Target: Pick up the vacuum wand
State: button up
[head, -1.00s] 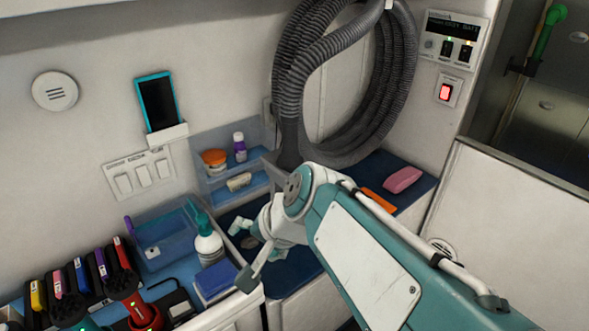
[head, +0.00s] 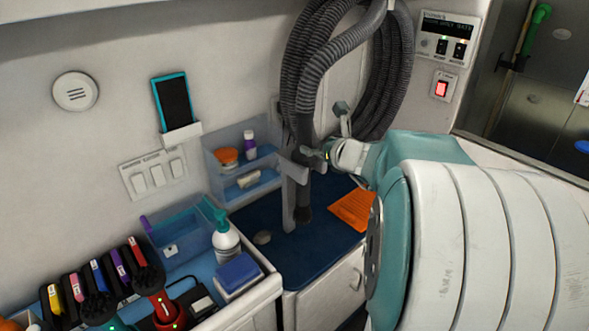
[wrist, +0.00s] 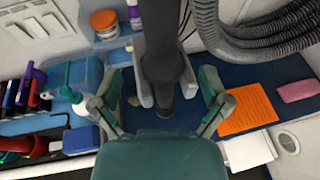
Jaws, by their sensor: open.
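The vacuum wand (head: 304,196) is a dark tube hanging upright at the end of the grey ribbed hose, its lower end over the blue mat. In the wrist view the wand (wrist: 161,50) runs down the middle of the picture. My gripper (head: 316,160) is at the wand, reaching in from the right. In the wrist view my gripper (wrist: 164,82) is open, with one pale finger pad on each side of the wand. I cannot tell whether either pad touches it. The wand's upper part is partly hidden by my gripper in the head view.
The coiled hose (head: 390,75) hangs on the wall behind. An orange cloth (head: 351,210) lies right of the wand on the blue mat (head: 320,243). A wall rack (head: 240,165) is close on the left.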

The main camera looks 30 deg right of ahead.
aim_at(309, 144)
jog(key=shift+w+f, duration=0.2)
jog(key=shift+w, duration=0.4)
jog(key=shift+w+d+f, duration=0.1)
jog(key=shift+w, duration=0.15)
jog(key=x, duration=0.4)
jog(key=shift+w+d+f, duration=0.2)
jog(key=shift+d+f, duration=0.05)
jog(key=shift+f, duration=0.15)
jog(key=shift+w+a, duration=0.25)
jog(key=shift+w, duration=0.1)
jog(key=shift+a, duration=0.1)
jog(key=shift+c, duration=0.3)
grip_shut()
